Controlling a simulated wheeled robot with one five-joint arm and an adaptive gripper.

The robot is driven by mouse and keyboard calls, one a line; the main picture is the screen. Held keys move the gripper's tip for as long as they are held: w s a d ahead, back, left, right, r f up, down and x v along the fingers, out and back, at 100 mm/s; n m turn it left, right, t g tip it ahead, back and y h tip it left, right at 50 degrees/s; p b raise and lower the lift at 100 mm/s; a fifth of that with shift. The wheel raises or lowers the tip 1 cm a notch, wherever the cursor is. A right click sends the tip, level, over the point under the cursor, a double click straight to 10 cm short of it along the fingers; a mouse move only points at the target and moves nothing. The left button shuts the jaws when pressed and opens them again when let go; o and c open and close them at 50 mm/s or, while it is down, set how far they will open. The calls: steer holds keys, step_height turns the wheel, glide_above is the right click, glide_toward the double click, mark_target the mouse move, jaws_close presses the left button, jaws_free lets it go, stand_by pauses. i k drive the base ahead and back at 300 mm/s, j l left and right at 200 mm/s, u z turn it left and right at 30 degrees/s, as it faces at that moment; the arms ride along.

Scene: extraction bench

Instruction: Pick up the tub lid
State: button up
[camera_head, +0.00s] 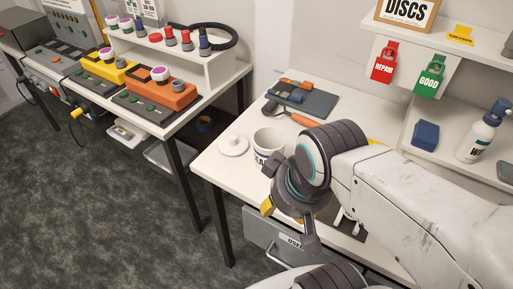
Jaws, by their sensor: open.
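The tub lid (233,146) is a round white disc with a small knob. It lies flat on the white bench, near its left edge. The white tub (268,143) stands open just to the right of the lid. My gripper (287,222) is in front of the bench's near edge, lower right of the lid and apart from it. It is open, with one yellow-tipped finger at left and a dark finger below. Nothing shows between the fingers. My arm hides part of the bench to the right of the tub.
A tool with an orange handle (303,120) and a dark tray (305,98) lie behind the tub. A left bench holds orange (163,92) and yellow devices. A spray bottle (481,131) and blue block (426,134) stand at right. The bench left of the lid is clear.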

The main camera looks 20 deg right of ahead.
mark_target(230, 143)
steer(key=i+j+u, duration=0.35)
steer(key=j, duration=0.2)
steer(key=i+j+u, duration=0.75)
steer(key=i, duration=0.25)
